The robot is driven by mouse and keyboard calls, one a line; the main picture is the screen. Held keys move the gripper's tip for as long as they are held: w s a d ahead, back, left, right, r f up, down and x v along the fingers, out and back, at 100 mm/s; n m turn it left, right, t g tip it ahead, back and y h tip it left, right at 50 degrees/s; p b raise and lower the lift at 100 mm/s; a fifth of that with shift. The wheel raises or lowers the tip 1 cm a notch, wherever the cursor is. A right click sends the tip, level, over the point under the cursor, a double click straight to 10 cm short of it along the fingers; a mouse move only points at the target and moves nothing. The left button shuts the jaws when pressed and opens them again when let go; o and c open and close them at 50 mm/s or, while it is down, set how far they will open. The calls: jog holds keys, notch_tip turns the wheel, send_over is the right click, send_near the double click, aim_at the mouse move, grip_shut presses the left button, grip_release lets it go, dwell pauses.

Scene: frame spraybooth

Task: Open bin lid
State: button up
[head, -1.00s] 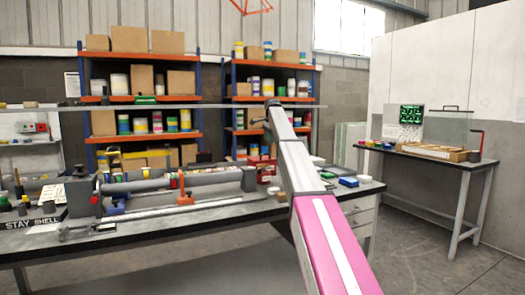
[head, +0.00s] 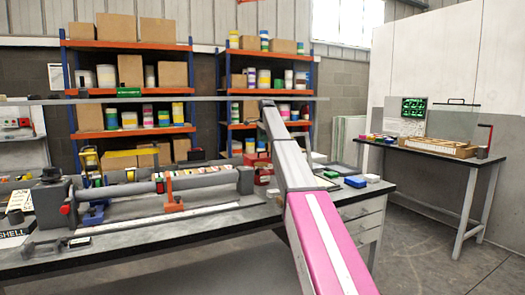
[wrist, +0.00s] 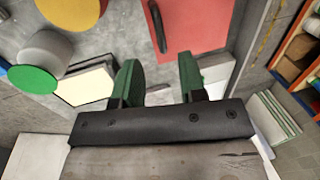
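My gripper (wrist: 160,82) shows in the wrist view with its two green-tipped fingers apart and nothing visible between them. In the head view its end is hidden behind my arm. A flat red surface with a dark bar-shaped handle (wrist: 192,24) lies beyond the fingers in the wrist view, apart from them. It may be a lid, but I cannot tell for certain. In the head view a red box (head: 262,172) stands on the workbench, partly hidden behind my arm. No bin lid can be clearly identified.
The long workbench (head: 190,238) holds a clamped tube fixture (head: 160,188). Blue (head: 355,182) and green items lie at its right end. Shelves with boxes (head: 130,72) stand behind. A side table (head: 455,158) is at right, with open floor (head: 425,240) between.

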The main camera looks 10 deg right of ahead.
aim_at(259, 153)
jog(key=f, duration=0.4)
jog(key=w+f, duration=0.1)
jog(key=f, duration=0.1)
jog(key=shift+a+f, duration=0.15)
jog(key=shift+a, duration=0.05)
grip_shut()
